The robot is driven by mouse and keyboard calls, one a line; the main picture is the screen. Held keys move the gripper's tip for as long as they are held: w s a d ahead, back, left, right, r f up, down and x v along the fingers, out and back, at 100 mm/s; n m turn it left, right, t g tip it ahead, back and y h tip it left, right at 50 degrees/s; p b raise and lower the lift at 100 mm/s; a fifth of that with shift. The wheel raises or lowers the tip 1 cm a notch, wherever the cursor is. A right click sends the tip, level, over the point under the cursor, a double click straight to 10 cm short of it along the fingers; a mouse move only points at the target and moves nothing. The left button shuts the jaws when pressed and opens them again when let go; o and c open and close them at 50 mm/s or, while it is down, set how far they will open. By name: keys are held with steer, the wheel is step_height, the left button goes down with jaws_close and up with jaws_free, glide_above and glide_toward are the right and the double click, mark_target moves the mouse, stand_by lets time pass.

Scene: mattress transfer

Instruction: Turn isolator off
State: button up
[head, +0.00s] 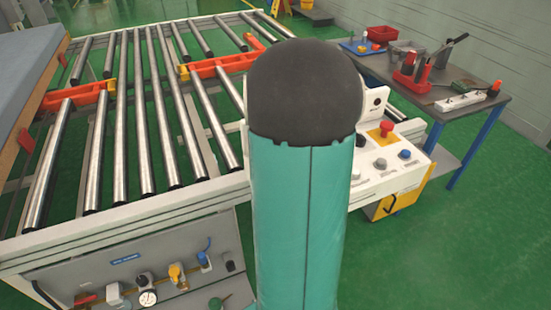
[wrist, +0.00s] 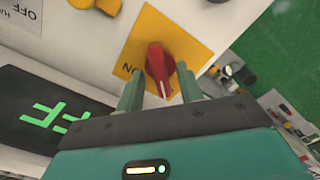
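The isolator's red rotary handle (wrist: 159,66) sits on a yellow square plate (wrist: 190,46) on a pale panel in the wrist view. Its narrow end points at the printed "ON" mark, which is partly covered. My gripper (wrist: 160,88) is open, with its two green fingers apart on either side of the handle's lower end. The fingers look close to the handle; I cannot tell whether they touch it. In the head view my arm hides my gripper, and I cannot make out the red handle there.
A control panel (head: 405,172) with a red mushroom button (head: 387,128) stands behind my arm. A roller conveyor (head: 125,205) lies to the left. A table (head: 470,118) with tools is at right. A dark display (wrist: 40,115) with green letters is left of my gripper.

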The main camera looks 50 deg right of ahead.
step_height(320, 180, up, 14)
steer(key=shift+f, duration=0.15)
stand_by(0.6)
stand_by(0.4)
steer(key=w+a+r+t, duration=0.1)
steer(key=w+a+r, duration=0.15)
steer(key=a, duration=0.85)
steer(key=s+a+f+m+t, duration=0.1)
steer(key=s+a+t, duration=0.1)
steer(key=a, duration=1)
steer(key=s+a+f+m+t, duration=0.2)
steer(key=s+a, duration=0.1)
steer(key=a, duration=1)
steer(key=shift+s+t, duration=0.25)
steer(key=shift+t, duration=0.05)
